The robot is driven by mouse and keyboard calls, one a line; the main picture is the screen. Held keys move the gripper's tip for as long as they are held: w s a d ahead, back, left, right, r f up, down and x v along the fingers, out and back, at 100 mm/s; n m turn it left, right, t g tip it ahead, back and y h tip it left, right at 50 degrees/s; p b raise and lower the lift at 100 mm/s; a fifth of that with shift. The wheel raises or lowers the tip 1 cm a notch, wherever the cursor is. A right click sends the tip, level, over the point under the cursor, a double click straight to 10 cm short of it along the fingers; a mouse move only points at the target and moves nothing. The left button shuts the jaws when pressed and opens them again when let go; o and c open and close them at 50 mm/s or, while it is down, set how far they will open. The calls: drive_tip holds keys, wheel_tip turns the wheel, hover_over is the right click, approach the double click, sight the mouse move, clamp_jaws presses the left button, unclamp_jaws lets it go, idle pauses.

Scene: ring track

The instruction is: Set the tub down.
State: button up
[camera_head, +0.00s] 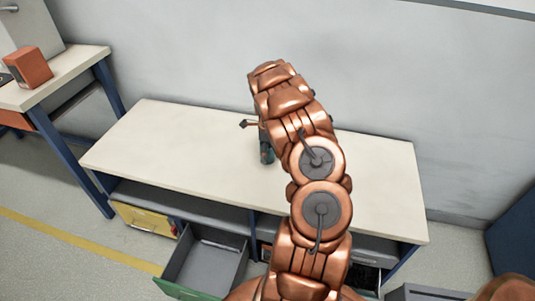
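My copper arm reaches out over a white-topped workbench (180,150) and hides much of what is at its end. My gripper (262,136) is mostly behind the arm, with only dark parts showing at its left edge. A small dark teal shape (267,153) shows just below it, over the bench top. I cannot tell whether this is the tub or part of my gripper, nor whether it touches the bench. No tub is clearly seen.
The bench top is bare to the left and right of my arm. Below it, a grey drawer with a green front (207,262) stands open, beside a yellow drawer front (143,218). A side table at left holds an orange box (30,68). A wall stands behind.

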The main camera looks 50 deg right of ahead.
drive_tip(key=c, duration=1.1)
drive_tip(key=shift+r, duration=0.15)
